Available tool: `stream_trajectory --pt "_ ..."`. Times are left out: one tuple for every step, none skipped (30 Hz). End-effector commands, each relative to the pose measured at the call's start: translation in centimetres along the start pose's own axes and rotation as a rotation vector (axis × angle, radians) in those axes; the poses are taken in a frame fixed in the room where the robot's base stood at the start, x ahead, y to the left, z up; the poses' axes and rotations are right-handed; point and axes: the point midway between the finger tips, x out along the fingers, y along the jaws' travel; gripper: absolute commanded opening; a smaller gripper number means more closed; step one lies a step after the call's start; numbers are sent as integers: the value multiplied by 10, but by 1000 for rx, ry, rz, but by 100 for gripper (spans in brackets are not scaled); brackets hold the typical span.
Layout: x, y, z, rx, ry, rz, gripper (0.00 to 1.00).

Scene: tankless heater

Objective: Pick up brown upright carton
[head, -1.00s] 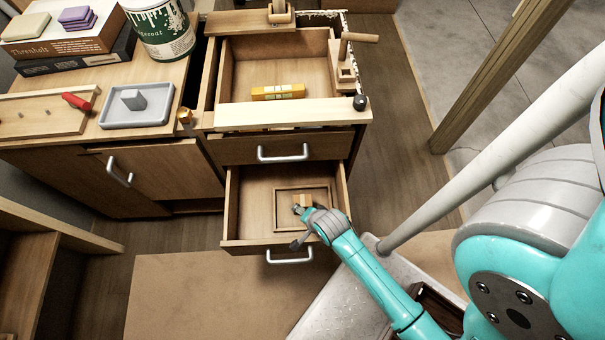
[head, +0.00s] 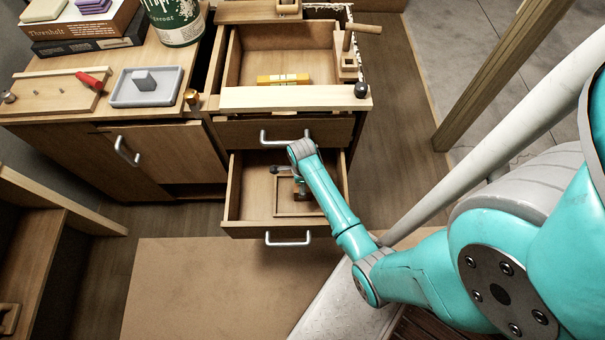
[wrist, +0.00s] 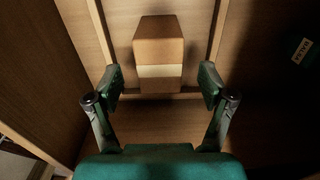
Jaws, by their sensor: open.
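The brown upright carton (wrist: 158,48) has a pale band across its front. It stands inside a shallow wooden frame (wrist: 108,40) in the open lower drawer (head: 249,190). My gripper (wrist: 162,83) is open, with one finger to each side of the carton's near end and gaps visible on both sides. The fingers do not appear to touch it. In the head view my gripper (head: 298,184) is down in the lower drawer, and my arm and gripper hide most or all of the carton.
The open upper drawer (head: 262,55) holds a yellow level (head: 283,80) and sits behind the lower one. A pale board (head: 295,98) lies across its front. A grey tray (head: 125,97) and a paint tin (head: 178,22) stand on the counter at left.

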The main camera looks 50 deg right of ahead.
Motion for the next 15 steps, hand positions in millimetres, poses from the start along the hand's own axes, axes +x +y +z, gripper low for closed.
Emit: stream_trajectory --pt "8 0 0 -1 1 1 81" --pt "12 0 0 -1 1 1 81" --pt "17 0 0 -1 0 1 81" --pt "20 0 0 -1 0 0 81" --pt "22 0 0 -2 0 0 81" --pt "25 0 0 -2 0 0 81" --pt "26 0 0 -2 -1 -1 81" --pt "28 0 0 -2 -1 -2 81" --pt "29 0 0 -2 -1 -2 81" --pt "31 0 0 -2 -1 -2 81" --pt "34 0 0 -2 -1 -1 81" --pt "39 0 -1 -2 0 0 81" --pt "43 0 -1 -2 0 -1 81" --pt "47 1 -2 -2 0 0 81" --pt "53 1 -2 -2 0 -1 81"
